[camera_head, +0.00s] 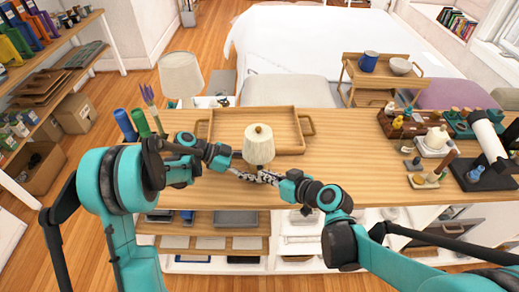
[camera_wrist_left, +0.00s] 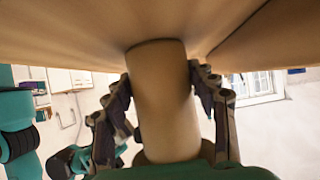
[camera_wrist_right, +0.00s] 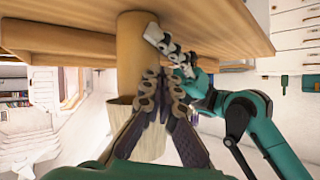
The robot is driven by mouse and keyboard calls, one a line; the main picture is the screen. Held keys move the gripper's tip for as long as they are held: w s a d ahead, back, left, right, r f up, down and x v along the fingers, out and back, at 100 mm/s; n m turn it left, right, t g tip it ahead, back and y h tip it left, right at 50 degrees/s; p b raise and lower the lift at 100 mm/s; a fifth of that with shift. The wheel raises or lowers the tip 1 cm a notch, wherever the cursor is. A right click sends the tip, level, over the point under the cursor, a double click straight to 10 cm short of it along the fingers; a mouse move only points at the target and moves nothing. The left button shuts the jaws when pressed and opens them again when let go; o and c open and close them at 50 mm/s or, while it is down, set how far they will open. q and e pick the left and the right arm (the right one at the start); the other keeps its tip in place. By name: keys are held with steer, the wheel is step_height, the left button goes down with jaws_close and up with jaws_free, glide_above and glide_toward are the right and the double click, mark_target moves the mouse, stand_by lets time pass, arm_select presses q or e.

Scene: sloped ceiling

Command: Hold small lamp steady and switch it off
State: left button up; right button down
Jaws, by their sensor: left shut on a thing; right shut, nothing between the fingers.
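The small lamp (camera_head: 259,146) stands upright near the table's front edge, with a cream shade and a round knob on top. Its wooden stem shows in the left wrist view (camera_wrist_left: 165,105) and the right wrist view (camera_wrist_right: 135,45), where the picture is upside down and the shade (camera_wrist_right: 148,140) hangs below. My left gripper (camera_head: 238,169) is shut on the stem, a finger on each side (camera_wrist_left: 163,85). My right gripper (camera_head: 262,178) is shut and empty, its fingertips (camera_wrist_right: 160,76) close to the stem beneath the shade. I cannot tell whether they touch it. The switch is not distinguishable.
A wooden tray (camera_head: 290,113) lies just behind the lamp on the wooden table (camera_head: 345,150). Blue and green cylinders (camera_head: 130,124) and a larger lamp (camera_head: 180,75) are at the left. Several small items crowd the table's right end. The table between is clear.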

steer(key=s, duration=0.5)
steer(key=shift+s+d, duration=0.25)
steer(key=shift+s, duration=0.1)
arm_select(q)
steer(key=o, duration=0.9)
steer(key=shift+o, duration=0.2)
steer(key=v, duration=1.2)
